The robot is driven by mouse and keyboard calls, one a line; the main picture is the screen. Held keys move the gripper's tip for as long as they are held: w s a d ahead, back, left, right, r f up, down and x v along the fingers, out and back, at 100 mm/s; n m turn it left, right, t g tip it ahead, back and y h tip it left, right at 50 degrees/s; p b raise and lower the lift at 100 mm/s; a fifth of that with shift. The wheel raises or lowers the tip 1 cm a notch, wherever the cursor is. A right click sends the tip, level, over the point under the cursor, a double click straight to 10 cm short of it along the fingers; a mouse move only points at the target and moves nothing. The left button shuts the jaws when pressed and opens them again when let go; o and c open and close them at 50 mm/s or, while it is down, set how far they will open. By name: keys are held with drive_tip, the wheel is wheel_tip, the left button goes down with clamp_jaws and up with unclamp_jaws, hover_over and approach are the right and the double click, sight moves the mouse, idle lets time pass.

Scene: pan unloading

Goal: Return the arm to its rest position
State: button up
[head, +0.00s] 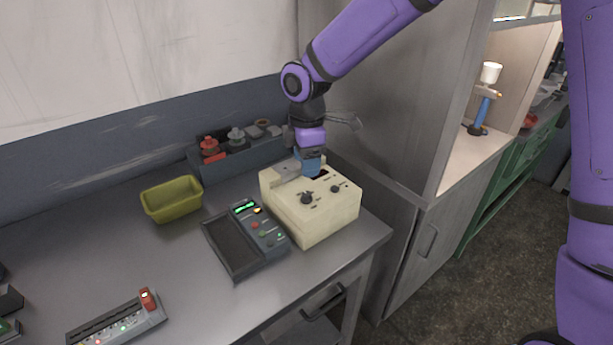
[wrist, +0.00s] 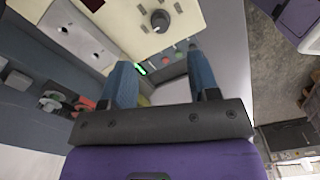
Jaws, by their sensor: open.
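My gripper (head: 310,170) has blue fingers and hangs at the end of my purple arm, at the back of the beige box (head: 318,222) in the head view. From this angle I cannot tell if the fingertips touch the box. In the wrist view my gripper (wrist: 162,72) shows its two blue fingers spread apart, with nothing visibly held between them. The beige box also shows at the top of the wrist view (wrist: 188,18), with a dark knob on its face.
A dark device with a shallow tray (head: 230,247) sits left of the box. An olive bin (head: 171,203), a rack of small parts (head: 240,155) and a button strip (head: 118,322) share the grey table (head: 60,245). A tall cabinet (head: 395,90) stands close right of my gripper.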

drive_tip(key=shift+r, duration=0.9)
drive_tip(key=s+d+r+m+t+h, duration=0.1)
drive_tip(key=s+d+r+m, duration=0.4)
drive_tip(key=d+r, duration=0.25)
drive_tip(key=s+d+r+m+t, duration=0.2)
drive_tip(key=s+d+r+m, duration=0.2)
drive_tip(key=d+r, duration=0.3)
drive_tip(key=s+d+r+m+t, duration=0.1)
drive_tip(key=s+d+m, duration=0.4)
drive_tip(key=s, duration=0.3)
drive_tip(key=s+d+r+m+t+y, duration=0.1)
drive_tip(key=s+d+r+m, duration=0.1)
drive_tip(key=s+d+m, duration=0.4)
drive_tip(key=s+d, duration=0.1)
drive_tip(key=s, duration=0.2)
drive_tip(key=shift+s+d, duration=0.15)
drive_tip(key=shift+s, duration=0.15)
